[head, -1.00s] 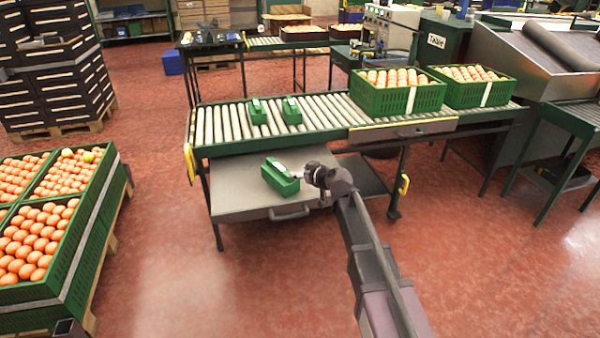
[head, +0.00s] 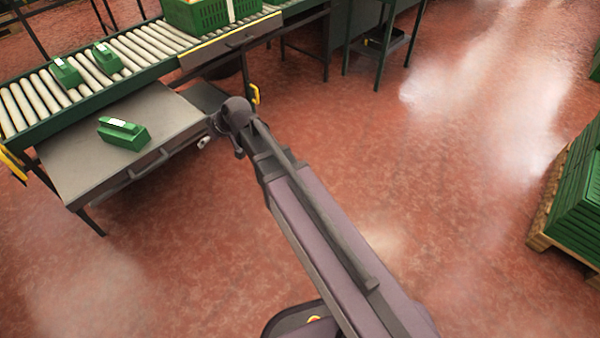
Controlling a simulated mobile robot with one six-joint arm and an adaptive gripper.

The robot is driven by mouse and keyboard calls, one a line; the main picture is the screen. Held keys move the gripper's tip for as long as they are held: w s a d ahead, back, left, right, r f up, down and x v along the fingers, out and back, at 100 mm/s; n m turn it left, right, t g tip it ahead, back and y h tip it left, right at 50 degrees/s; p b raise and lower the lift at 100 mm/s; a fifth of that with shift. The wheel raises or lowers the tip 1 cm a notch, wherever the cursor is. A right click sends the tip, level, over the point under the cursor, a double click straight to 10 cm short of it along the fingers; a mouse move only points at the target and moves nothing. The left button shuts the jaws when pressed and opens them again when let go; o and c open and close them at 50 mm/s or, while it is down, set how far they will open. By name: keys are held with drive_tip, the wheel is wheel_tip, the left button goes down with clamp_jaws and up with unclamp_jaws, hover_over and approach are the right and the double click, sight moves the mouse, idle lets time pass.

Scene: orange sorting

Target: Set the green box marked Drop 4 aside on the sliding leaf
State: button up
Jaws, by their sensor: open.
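A small green box (head: 125,136) with a white label on top sits on the grey sliding leaf (head: 80,176), which is pulled out below the roller conveyor. The label is too small to read. My gripper (head: 204,142) is open and empty, small in view, just off the right front corner of the leaf. It is clear of the green box. My wrist and arm hide part of it.
Two similar green boxes (head: 65,73) (head: 106,59) stand on the conveyor rollers (head: 30,98). A green crate (head: 197,16) stands farther along. Stacked green crates (head: 578,205) on a pallet are at the right. The red floor between is clear.

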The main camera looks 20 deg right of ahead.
drive_tip(key=s+d+f+m+g+h, duration=0.2)
drive_tip(key=s+d, duration=0.6)
drive_tip(key=d, duration=0.4)
drive_tip(key=s+d+f+m+g+h, duration=0.2)
drive_tip(key=s+d+m+h, duration=0.2)
drive_tip(key=s+d, duration=0.4)
drive_tip(key=d+m, duration=0.1)
drive_tip(key=d, duration=0.2)
drive_tip(key=shift+s+d+f+m+g, duration=0.2)
drive_tip(key=shift+s+d+m+g, duration=0.1)
drive_tip(key=shift+s+d+g, duration=0.1)
drive_tip(key=shift+a, duration=0.15)
